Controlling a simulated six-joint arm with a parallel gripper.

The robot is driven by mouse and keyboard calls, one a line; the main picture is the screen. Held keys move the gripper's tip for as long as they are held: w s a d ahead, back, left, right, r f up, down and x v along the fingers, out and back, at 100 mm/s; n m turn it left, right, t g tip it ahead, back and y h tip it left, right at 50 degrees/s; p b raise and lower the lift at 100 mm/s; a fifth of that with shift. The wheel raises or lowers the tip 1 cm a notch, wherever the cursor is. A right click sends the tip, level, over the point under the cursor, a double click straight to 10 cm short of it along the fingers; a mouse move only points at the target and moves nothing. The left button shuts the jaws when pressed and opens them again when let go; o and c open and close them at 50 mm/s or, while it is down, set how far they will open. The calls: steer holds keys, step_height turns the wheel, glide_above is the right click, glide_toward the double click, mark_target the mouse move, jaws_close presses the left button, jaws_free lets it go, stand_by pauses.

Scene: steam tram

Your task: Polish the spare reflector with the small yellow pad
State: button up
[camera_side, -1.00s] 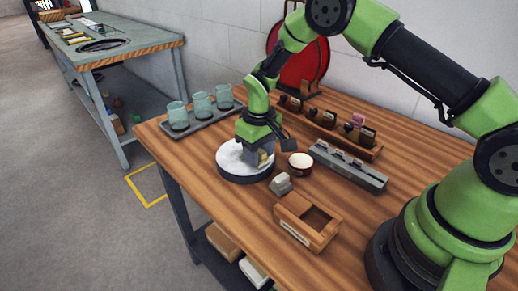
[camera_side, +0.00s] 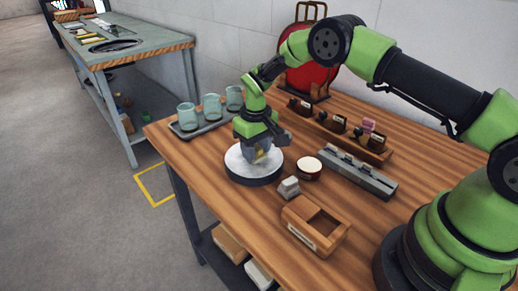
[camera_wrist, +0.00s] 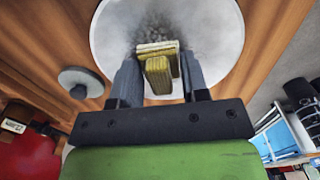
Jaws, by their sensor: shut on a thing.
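The spare reflector (camera_side: 238,168) is a round, pale disc with a dark rim, lying flat on the wooden bench in the side view. In the wrist view its face (camera_wrist: 215,35) is whitish with grey smudges around the pad. My gripper (camera_side: 258,157) points down over the disc and is shut on the small yellow pad (camera_wrist: 157,70). The pad sits between both fingers, at or just above the disc's face; exact contact is hard to tell. In the side view the pad is mostly hidden by the fingers.
A small round pot (camera_side: 309,167) and a grey block (camera_side: 289,187) stand close right of the disc. An open wooden box (camera_side: 308,237) is nearer the front. Glass jars (camera_side: 212,106) on a tray stand at the left; a grey rack (camera_side: 357,174) is at the right.

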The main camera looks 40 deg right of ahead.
mark_target(269, 167)
steer(key=shift+s+f, duration=0.2)
steer(key=shift+s, duration=0.95)
steer(key=shift+s+f, duration=0.15)
steer(key=shift+s, duration=1)
steer(key=shift+c, duration=0.2)
steer(key=shift+s+r, duration=0.15)
steer(key=shift+s, duration=1.85)
steer(key=shift+w+a+r, duration=0.15)
steer(key=shift+a, duration=0.55)
steer(key=shift+w, duration=4.15)
steer(key=shift+f, duration=0.2)
steer(key=shift+s+r, duration=0.2)
steer(key=shift+s, duration=3.95)
steer(key=shift+r, duration=3)
